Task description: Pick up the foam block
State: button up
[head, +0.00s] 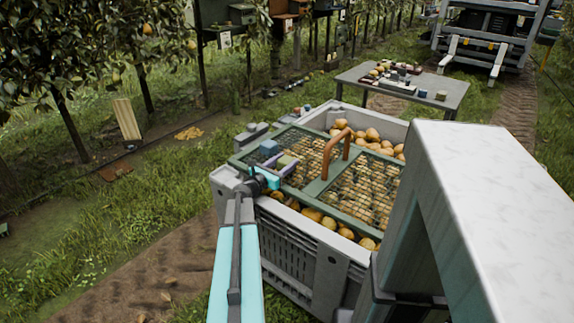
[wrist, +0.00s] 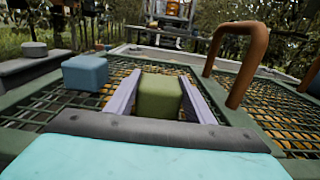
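An olive-green block (wrist: 159,98) lies on the mesh lid of the crate, between the two pale purple fingers of my gripper (wrist: 160,78) in the wrist view. A narrow gap shows beside the block, at least on its right, so my gripper looks open around it. In the head view the green block (head: 286,160) is partly hidden by my gripper (head: 281,162). A blue block (wrist: 85,73) lies on the mesh to the left, outside the fingers; it also shows in the head view (head: 269,147). The frames do not show which block is foam.
The green-framed mesh lid (head: 313,187) lies over a grey crate (head: 300,262) full of pears. A brown arched handle (wrist: 238,60) rises to the right of my gripper. A grey table (head: 452,90) with small items stands behind. Grass and trees are at the left.

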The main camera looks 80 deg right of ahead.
aim_at(285, 160)
jog(key=c, duration=0.4)
jog(key=shift+c, duration=0.2)
jog(key=shift+r, duration=0.85)
notch_tip(285, 160, up, 2)
jog(key=shift+r+p, duration=0.15)
jog(key=shift+p, duration=0.25)
jog(key=a+r+p, duration=0.1)
jog(key=a+p, duration=0.6)
jog(key=a, duration=0.8)
jog(key=shift+s+a, duration=0.25)
jog(key=shift+s, duration=0.1)
jog(key=shift+a+p, duration=0.15)
jog(key=shift+p, duration=0.2)
